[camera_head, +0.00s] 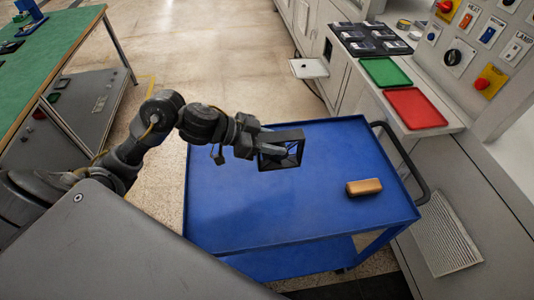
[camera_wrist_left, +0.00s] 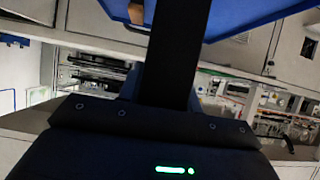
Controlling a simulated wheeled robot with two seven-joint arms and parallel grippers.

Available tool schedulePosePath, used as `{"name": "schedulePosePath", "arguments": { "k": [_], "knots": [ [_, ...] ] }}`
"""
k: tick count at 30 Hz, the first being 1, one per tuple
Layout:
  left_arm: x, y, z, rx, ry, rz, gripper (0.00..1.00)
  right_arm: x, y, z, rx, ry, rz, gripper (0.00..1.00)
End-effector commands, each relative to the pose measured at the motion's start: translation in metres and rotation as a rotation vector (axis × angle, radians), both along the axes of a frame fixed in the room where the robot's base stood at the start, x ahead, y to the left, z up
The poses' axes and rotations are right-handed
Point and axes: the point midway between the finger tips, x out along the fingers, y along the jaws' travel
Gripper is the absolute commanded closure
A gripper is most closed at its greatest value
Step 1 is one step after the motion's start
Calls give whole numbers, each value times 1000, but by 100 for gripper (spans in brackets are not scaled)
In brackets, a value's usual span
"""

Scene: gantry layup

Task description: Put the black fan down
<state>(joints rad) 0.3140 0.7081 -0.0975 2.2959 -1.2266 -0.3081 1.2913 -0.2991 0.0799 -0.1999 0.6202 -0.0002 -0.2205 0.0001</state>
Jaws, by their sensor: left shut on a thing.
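The black fan (camera_head: 290,154) is a square black frame, held above the blue cart top in the head view. My left gripper (camera_head: 270,143) is shut on it at its left side. The fan looks tilted and apart from the cart's surface, though the height of the gap is hard to tell. In the left wrist view a dark upright shape (camera_wrist_left: 178,55) fills the middle in front of the gripper; it looks like the fan's edge. My right gripper is in neither view.
The blue cart (camera_head: 235,205) has wide bare room. A tan block (camera_head: 364,187) lies on its right part. A black handle (camera_head: 412,165) edges the cart's right. Green (camera_head: 385,72) and red (camera_head: 415,108) trays sit on the counter beside a control panel. A green-topped table (camera_head: 50,45) stands at left.

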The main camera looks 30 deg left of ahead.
Motion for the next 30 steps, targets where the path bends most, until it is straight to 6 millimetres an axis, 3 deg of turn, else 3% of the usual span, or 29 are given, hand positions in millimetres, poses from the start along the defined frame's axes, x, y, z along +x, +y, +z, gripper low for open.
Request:
{"name": "schedulePosePath", "arguments": {
  "k": [3,10,19,26,30],
  "knots": [
    [15,24,-21,-4,7,6,98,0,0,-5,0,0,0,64],
    [31,49,-53,-3,0,5,98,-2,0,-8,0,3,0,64],
    [36,56,-63,0,-2,3,98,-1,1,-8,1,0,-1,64],
    [37,58,-92,-4,2,4,98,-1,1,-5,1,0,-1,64],
    [37,59,-98,0,-3,2,98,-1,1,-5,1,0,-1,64]
  ]
}}
